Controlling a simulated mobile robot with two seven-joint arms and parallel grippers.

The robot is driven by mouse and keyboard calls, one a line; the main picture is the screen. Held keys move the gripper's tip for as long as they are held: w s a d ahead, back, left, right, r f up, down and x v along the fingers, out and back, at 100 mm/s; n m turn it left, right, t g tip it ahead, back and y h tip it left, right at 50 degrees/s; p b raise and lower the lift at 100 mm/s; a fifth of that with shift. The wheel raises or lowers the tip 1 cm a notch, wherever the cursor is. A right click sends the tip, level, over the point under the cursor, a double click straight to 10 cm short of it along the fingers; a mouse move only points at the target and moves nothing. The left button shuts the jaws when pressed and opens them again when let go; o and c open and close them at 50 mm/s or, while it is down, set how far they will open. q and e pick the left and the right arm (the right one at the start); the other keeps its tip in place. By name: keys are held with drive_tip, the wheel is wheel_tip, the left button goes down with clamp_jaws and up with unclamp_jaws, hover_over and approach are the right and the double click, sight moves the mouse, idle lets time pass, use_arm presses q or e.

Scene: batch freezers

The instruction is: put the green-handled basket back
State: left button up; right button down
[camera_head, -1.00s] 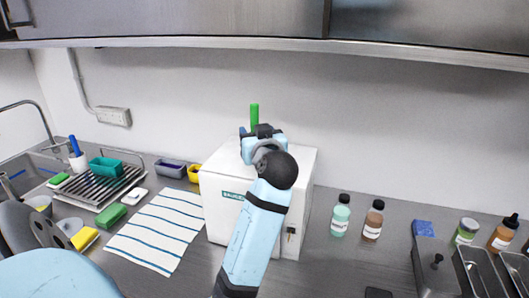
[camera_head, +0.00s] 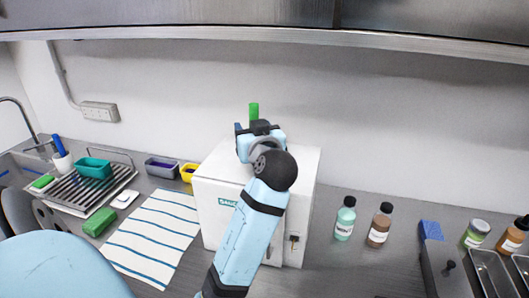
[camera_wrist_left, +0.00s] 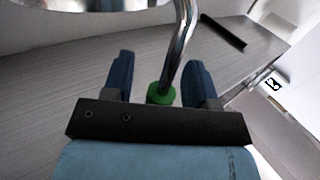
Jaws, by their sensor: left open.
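The green handle (camera_head: 253,110) stands upright behind my left gripper (camera_head: 257,130), above the back of the white freezer box (camera_head: 218,193) in the head view. In the left wrist view, the green handle end (camera_wrist_left: 160,94) lies between the two blue fingers. A shiny bent metal rod (camera_wrist_left: 187,40) runs up from it. The fingers are apart, with a gap on both sides of the green. A rounded metal piece (camera_wrist_left: 85,8) at the top left may be part of the basket. The basket body is otherwise hidden. My right gripper does not show.
A metal cabinet (camera_head: 160,15) hangs overhead.

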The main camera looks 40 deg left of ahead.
use_arm(q)
drive_tip(key=shift+w+a, duration=0.1)
drive_tip(key=shift+a, duration=0.1)
drive_tip(key=shift+d, duration=0.25)
drive_tip(key=shift+c, duration=0.9)
drive_tip(key=shift+r, duration=0.1)
drive_tip(key=c, duration=0.3)
clamp_jaws()
